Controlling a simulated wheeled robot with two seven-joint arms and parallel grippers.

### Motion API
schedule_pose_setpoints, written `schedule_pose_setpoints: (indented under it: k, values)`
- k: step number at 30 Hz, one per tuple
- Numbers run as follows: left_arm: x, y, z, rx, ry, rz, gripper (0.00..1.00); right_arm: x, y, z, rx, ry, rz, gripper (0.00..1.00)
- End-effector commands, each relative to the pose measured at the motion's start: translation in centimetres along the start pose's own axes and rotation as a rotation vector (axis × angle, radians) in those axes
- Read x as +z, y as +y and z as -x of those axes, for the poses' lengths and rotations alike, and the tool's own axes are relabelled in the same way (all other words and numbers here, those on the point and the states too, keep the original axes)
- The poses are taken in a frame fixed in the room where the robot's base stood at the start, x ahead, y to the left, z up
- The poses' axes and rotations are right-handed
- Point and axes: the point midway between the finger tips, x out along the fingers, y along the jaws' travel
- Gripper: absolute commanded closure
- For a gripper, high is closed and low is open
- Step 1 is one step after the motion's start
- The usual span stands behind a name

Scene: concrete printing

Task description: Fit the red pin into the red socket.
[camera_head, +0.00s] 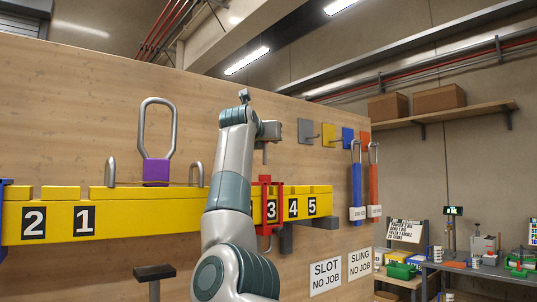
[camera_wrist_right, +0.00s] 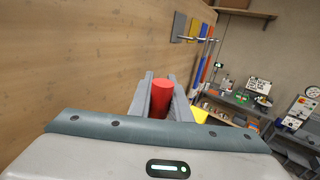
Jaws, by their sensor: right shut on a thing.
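My right gripper (camera_wrist_right: 159,82) is shut on a red cylinder, the red pin (camera_wrist_right: 161,101), whose rounded top shows between the two fingers in the right wrist view. In the head view, my right arm rises through the middle and its gripper (camera_head: 267,146) is near the wooden panel, above the yellow beam; the pin cannot be made out there. A red bracket-like fitting (camera_head: 266,190) sits around the yellow beam (camera_head: 148,216) beside number 3, below the gripper. It may be the red socket; its opening is not visible. My left gripper is not in view.
A purple-based shackle (camera_head: 156,172) and metal loops stand on the beam's left part. Shelves and a cluttered bench (camera_head: 480,268) stand farther right.

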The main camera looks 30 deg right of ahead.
Motion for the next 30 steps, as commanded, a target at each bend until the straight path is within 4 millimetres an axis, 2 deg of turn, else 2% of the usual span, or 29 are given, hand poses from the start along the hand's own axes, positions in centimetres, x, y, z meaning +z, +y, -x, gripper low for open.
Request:
schedule_pose_setpoints:
  k: [3, 9, 25, 30]
  values:
    - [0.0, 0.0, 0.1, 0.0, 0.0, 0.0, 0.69, 1.1, -0.1, 0.0, -0.001, 0.0, 0.0, 1.0]
    - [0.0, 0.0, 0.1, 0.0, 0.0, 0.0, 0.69, 1.6, 0.0, 0.0, 0.0, 0.0, 0.0, 1.0]
    - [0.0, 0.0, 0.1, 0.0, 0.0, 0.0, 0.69, 1.6, -0.1, -0.1, -0.002, 0.0, 0.0, 1.0]
    - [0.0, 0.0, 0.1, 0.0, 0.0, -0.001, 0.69, 0.9, -1.6, -1.3, -0.025, 0.0, 0.0, 1.0]
